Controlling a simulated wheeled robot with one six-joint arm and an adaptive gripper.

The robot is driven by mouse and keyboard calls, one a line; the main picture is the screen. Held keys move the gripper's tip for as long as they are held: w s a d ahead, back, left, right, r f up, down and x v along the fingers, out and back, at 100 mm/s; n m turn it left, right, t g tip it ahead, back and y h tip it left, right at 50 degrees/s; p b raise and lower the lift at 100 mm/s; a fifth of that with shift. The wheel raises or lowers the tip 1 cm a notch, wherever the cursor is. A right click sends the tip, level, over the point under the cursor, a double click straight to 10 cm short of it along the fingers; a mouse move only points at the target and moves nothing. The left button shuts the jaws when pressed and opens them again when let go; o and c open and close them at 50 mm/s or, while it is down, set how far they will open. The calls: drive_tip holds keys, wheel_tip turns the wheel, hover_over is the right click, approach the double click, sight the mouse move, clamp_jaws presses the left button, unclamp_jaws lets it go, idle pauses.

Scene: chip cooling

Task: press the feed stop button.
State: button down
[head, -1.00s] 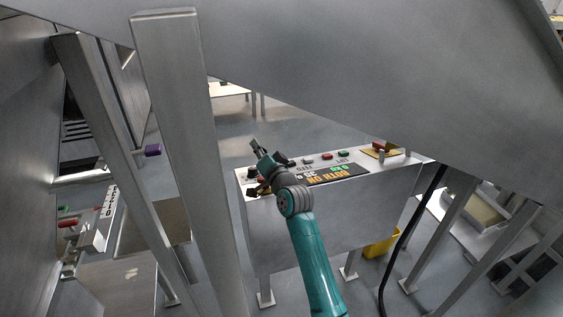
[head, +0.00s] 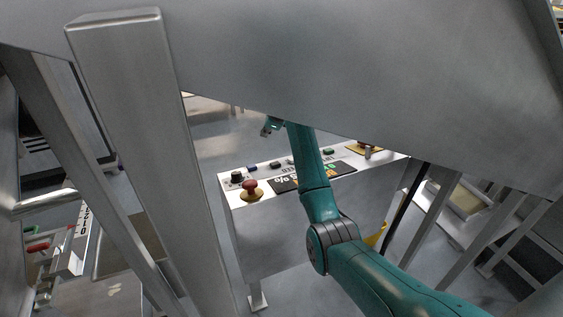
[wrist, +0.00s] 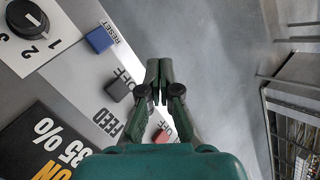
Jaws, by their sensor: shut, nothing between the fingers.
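The control panel (head: 222,187) stands beyond the metal frame in the head view. In the wrist view the FEED lettering (wrist: 105,122) is beside a black button (wrist: 117,90) and a red button (wrist: 160,136), with OFF printed by each. I cannot tell for certain which of them is the feed stop button. The black button also shows in the head view (head: 275,163). My gripper (wrist: 158,80) is shut and empty, its tips to the right of the black button and past the panel's edge. My fingers partly hide the red button. In the head view my gripper (head: 268,128) appears above the panel's far edge.
A blue RESET button (wrist: 100,39) and a black numbered knob (wrist: 27,19) are nearby. A red mushroom button (head: 251,187) and a green button (head: 328,151) are also on the panel. A large metal chute (head: 330,60) hangs over my arm. A metal post (head: 135,130) stands left.

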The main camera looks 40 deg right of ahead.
sight(275, 163)
drive_tip(key=shift+s+d+r+m+g, duration=0.45)
drive_tip(key=shift+s+d+m+g, duration=0.2)
drive_tip(key=shift+m, duration=0.35)
drive_tip(key=shift+d, duration=0.1)
drive_tip(key=shift+f, duration=0.1)
drive_tip(key=shift+s+a+f, duration=0.15)
drive_tip(key=shift+s+f, duration=0.25)
drive_tip(key=shift+f, duration=0.95)
drive_tip(key=shift+s+a+f, duration=0.15)
drive_tip(key=shift+s+f, duration=0.25)
drive_tip(key=shift+f, duration=1)
drive_tip(key=shift+s+a+f, duration=0.15)
drive_tip(key=shift+s+f, duration=0.25)
drive_tip(key=shift+f, duration=0.95)
drive_tip(key=shift+f, duration=0.2)
drive_tip(key=shift+s+f, duration=0.1)
drive_tip(key=shift+f, duration=0.15)
drive_tip(key=shift+s+f, duration=0.2)
drive_tip(key=shift+f, duration=0.3)
drive_tip(key=shift+r, duration=0.1)
drive_tip(key=shift+w+r, duration=0.3)
drive_tip(key=shift+r, duration=0.5)
